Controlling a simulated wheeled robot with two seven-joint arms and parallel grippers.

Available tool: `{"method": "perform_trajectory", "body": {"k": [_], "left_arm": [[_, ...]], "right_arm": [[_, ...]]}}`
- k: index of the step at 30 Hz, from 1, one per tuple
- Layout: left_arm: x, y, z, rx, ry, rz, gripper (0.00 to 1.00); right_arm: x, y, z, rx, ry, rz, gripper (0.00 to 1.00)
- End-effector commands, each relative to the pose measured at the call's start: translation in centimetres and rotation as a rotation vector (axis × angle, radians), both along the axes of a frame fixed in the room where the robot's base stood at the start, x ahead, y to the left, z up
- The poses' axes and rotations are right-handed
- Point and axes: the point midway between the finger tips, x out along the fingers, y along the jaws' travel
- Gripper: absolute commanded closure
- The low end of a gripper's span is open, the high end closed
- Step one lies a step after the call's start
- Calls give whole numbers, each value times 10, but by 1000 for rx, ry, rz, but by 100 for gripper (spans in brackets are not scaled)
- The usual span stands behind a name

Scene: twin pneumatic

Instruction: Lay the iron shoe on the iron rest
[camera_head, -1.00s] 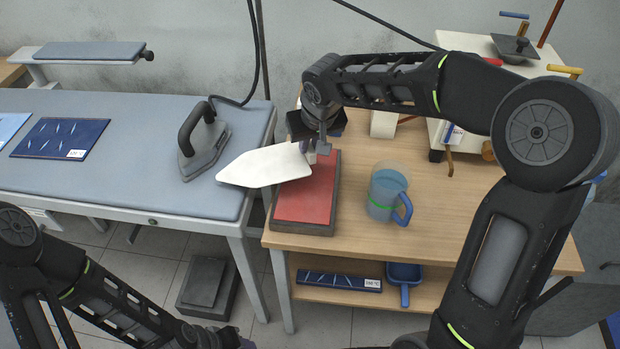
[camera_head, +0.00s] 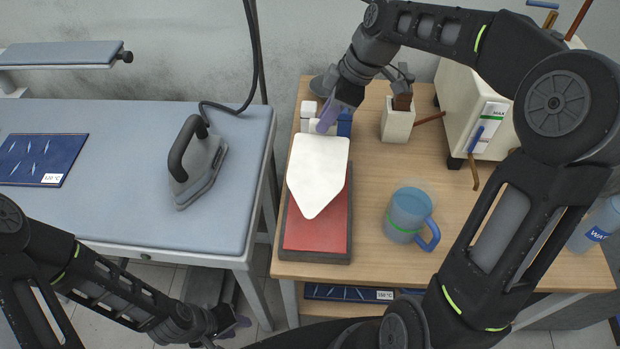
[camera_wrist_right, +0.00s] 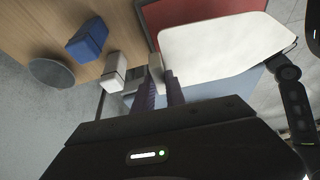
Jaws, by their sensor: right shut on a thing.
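The white pointed iron shoe (camera_head: 318,172) is held flat or nearly flat by its rear end, tip toward the front of the bench. My right gripper (camera_head: 327,121) is shut on it; in the right wrist view the fingers (camera_wrist_right: 160,88) grip the edge of the shoe (camera_wrist_right: 215,50). The iron rest, a red pad in a dark frame (camera_head: 316,236), lies under the shoe, with its front part bare. I cannot tell whether shoe and rest touch. My left gripper (camera_head: 236,326) is low at the bottom, away from the bench; its jaw opening is unclear. The iron (camera_head: 198,165) stands on the blue-grey table.
A blue mug (camera_head: 408,216) stands right of the rest. A white machine (camera_head: 472,110) fills the back right. Bare wood (camera_head: 370,205) lies between rest and mug.

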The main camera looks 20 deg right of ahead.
Motion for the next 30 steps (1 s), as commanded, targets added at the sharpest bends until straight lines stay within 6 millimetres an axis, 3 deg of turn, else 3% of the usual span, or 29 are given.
{"method": "perform_trajectory", "body": {"k": [14,24,30], "left_arm": [[-1,0,0,0,1,0,64],[-1,0,7,0,1,0,64],[-1,0,7,0,2,-1,64]], "right_arm": [[-2,-1,0,-2,1,60,100],[-3,-1,-52,-1,5,59,100],[-2,-1,-60,-3,0,59,100]]}}
